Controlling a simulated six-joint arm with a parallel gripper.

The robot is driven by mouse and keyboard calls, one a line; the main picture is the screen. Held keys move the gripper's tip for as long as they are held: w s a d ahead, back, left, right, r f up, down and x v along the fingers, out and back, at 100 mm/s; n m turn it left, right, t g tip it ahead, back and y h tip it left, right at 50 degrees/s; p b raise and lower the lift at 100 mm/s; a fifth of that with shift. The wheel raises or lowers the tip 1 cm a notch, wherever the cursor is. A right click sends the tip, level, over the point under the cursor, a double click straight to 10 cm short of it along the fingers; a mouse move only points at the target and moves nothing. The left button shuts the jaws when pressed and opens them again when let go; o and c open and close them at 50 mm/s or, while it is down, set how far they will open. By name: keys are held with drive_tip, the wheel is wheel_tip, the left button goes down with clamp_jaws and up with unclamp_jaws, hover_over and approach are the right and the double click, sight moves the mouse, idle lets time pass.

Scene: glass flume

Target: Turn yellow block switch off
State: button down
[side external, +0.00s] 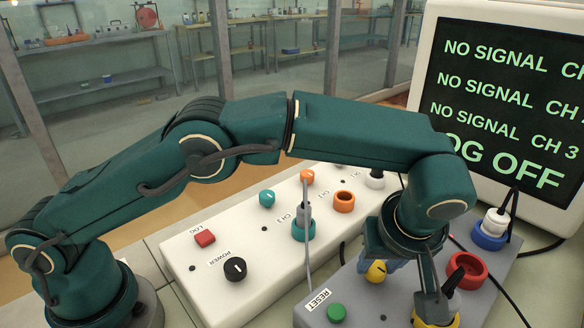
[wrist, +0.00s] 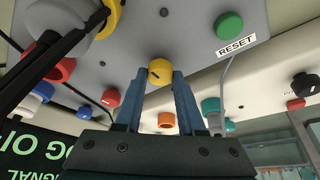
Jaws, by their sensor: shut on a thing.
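The yellow switch is a round knob (side external: 376,271) with a dark pointer mark, on the grey block (side external: 352,291). In the wrist view the yellow knob (wrist: 160,72) sits between the tips of my two blue fingers. My gripper (wrist: 160,80) is shut on it, one finger on each side. In the side view my gripper (side external: 377,264) points down at the knob and my wrist hides part of the block.
A green RESET button (side external: 337,313), a red socket (side external: 467,268) and plugged-in cables crowd the grey block. The white panel (side external: 215,292) behind carries several knobs and a red LOG button (side external: 205,238). The monitor (side external: 505,95) reads NO SIGNAL lines and LOG OFF.

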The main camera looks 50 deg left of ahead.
drive_tip(key=shift+s+f, duration=0.1)
drive_tip(key=c, duration=0.5)
unclamp_jaws()
drive_tip(key=shift+v, duration=2.6)
